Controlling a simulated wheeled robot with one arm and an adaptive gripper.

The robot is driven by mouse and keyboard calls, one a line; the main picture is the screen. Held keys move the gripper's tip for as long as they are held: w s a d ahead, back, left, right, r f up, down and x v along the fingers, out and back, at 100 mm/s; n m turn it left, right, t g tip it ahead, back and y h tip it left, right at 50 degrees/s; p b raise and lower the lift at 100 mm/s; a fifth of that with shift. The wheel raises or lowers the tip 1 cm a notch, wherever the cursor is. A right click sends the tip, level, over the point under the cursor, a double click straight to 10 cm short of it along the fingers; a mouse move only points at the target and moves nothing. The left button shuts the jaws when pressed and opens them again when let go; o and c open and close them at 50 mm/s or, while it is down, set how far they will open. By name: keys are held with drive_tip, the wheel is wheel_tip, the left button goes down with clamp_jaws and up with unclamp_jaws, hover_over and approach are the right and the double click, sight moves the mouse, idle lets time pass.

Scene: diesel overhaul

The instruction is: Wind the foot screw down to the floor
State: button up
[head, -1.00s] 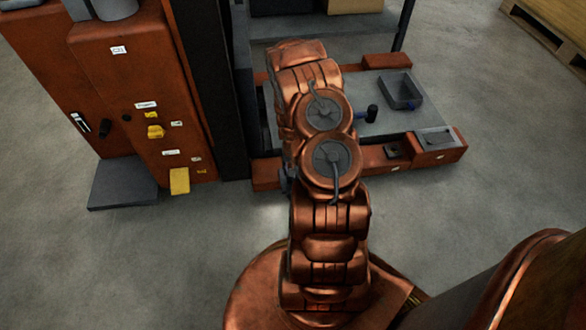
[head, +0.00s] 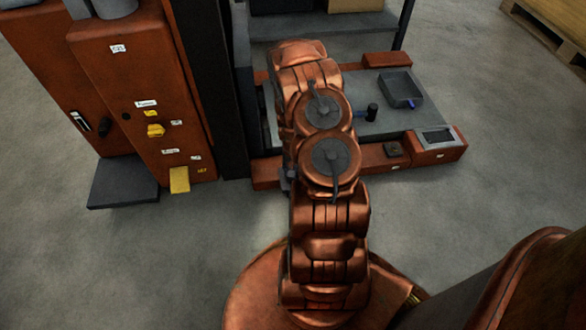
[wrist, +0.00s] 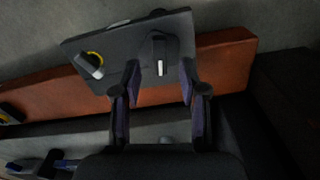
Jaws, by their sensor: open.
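In the wrist view, my gripper (wrist: 159,88) is open, its two dark fingers apart. A dark knob with a pale mark (wrist: 160,58), which may be the foot screw, stands on a dark plate (wrist: 117,43) ahead of the fingertips. It shows between the fingers; I see no contact, and the gap is hard to judge. An orange beam (wrist: 222,65) runs behind and beside the plate. In the head view my arm hides the gripper and this knob.
A yellow-ringed fitting (wrist: 92,64) sits on the plate left of the fingers. In the head view, an orange cabinet (head: 130,75) stands left, and the orange-framed base with a grey tray (head: 401,89) and black upright knob (head: 372,112) lies right. Floor in front is clear.

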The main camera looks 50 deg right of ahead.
drive_tip(key=shift+f+b, duration=0.45)
drive_tip(key=shift+f, duration=1.05)
clamp_jaws()
drive_tip(key=shift+f+m+b, duration=0.3)
drive_tip(key=shift+m+b, duration=0.3)
drive_tip(key=shift+b, duration=0.35)
drive_tip(key=m+b, duration=0.1)
drive_tip(key=m, duration=0.2)
drive_tip(key=shift+r, duration=0.2)
